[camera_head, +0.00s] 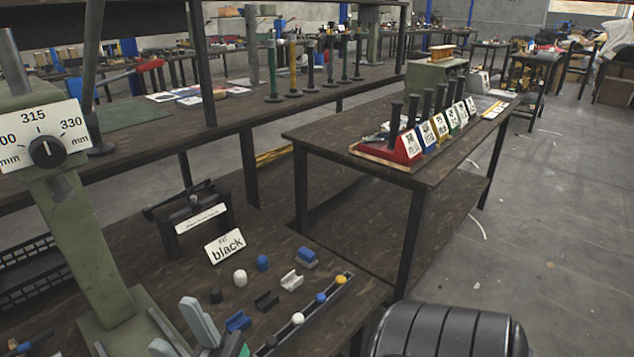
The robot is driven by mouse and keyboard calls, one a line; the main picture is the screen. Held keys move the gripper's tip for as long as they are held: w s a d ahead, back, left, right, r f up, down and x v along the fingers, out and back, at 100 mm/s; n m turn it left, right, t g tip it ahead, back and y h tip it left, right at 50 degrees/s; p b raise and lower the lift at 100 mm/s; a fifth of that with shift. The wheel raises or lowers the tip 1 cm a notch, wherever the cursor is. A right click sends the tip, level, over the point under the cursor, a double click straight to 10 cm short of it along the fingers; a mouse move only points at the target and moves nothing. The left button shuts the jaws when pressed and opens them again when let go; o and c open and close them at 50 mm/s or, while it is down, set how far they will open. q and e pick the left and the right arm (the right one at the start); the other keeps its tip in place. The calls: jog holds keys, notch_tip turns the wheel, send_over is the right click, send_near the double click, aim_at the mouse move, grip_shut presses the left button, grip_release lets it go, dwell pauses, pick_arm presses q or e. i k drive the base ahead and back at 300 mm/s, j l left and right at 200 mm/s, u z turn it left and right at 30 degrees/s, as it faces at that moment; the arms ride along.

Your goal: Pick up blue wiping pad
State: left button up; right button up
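A small blue pad with a greyish part (307,257) lies on the near dark workbench, at the back of the group of small parts; I take it to be the wiping pad. Nothing covers it. My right gripper (171,309) shows at the bottom, left of centre, with pale grey fingers that look spread apart. No object is visible between them. It is to the near left of the pad and well apart from it. My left gripper is not seen.
White, black and blue clips and caps surround the pad, with a dark strip (337,288) to its right. A green press (75,235) rises at left. A second table (300,133) is beyond.

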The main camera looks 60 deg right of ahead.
aim_at(306, 256)
jog(key=z, duration=1.8)
jog(key=i+l+u, duration=0.1)
jog(key=l, duration=0.3)
jog(key=i+u, duration=0.05)
